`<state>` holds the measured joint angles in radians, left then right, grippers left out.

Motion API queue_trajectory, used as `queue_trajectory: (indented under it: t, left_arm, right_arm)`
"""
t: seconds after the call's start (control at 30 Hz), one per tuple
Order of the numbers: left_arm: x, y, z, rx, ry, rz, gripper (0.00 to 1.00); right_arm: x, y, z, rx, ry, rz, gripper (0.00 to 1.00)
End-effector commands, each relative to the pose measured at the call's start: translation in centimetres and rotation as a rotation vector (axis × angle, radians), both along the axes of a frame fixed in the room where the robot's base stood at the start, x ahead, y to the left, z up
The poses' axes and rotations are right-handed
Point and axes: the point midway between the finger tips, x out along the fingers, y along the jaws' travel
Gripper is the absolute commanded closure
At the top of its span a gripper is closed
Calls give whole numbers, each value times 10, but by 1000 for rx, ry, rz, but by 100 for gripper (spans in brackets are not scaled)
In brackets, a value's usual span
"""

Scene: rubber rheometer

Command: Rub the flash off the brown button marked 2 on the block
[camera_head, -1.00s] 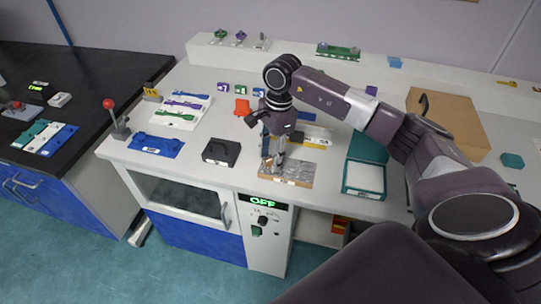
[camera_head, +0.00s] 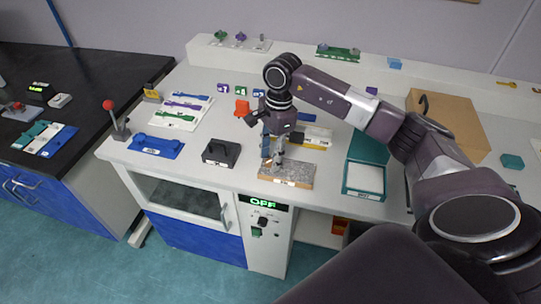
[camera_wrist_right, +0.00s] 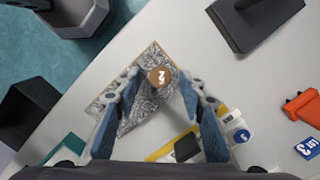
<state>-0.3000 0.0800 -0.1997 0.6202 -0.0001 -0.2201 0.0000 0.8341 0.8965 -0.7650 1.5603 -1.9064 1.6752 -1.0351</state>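The block (camera_head: 292,174) is a grey speckled slab with a brown edge, lying on the bench near its front edge. In the right wrist view the block (camera_wrist_right: 137,108) shows dark and light swirls. The round brown button marked 2 (camera_wrist_right: 160,77) shows over the block, between and just ahead of my right fingertips. My right gripper (camera_head: 271,162) points down over the block's left part in the head view. In the wrist view its blue-padded fingers (camera_wrist_right: 160,78) stand apart, with a narrow gap on either side of the button. Whether they touch the block is unclear. My left gripper is not in view.
A black handled block (camera_head: 220,153) stands left of the block. An open green box (camera_head: 364,178) is to the right. A yellow and white item (camera_head: 316,137) lies behind. A blue tray (camera_head: 155,147) and a red-knobbed lever (camera_head: 119,122) are farther left.

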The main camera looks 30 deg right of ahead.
Motion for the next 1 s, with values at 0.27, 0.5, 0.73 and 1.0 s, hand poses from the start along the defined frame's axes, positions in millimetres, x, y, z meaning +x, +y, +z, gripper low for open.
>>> queue_trajectory:
  t: [0.27, 0.5, 0.73, 1.0]
  left_arm:
    - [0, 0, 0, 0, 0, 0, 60]
    - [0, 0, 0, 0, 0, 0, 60]
    - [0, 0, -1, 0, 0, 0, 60]
    - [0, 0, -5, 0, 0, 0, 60]
  right_arm:
    - [0, 0, 0, 0, 0, 0, 96]
    - [0, 0, 0, 0, -1, 0, 100]
    - [0, 0, -1, 0, 0, 0, 100]
    - [-12, -12, -3, -3, 0, -2, 100]
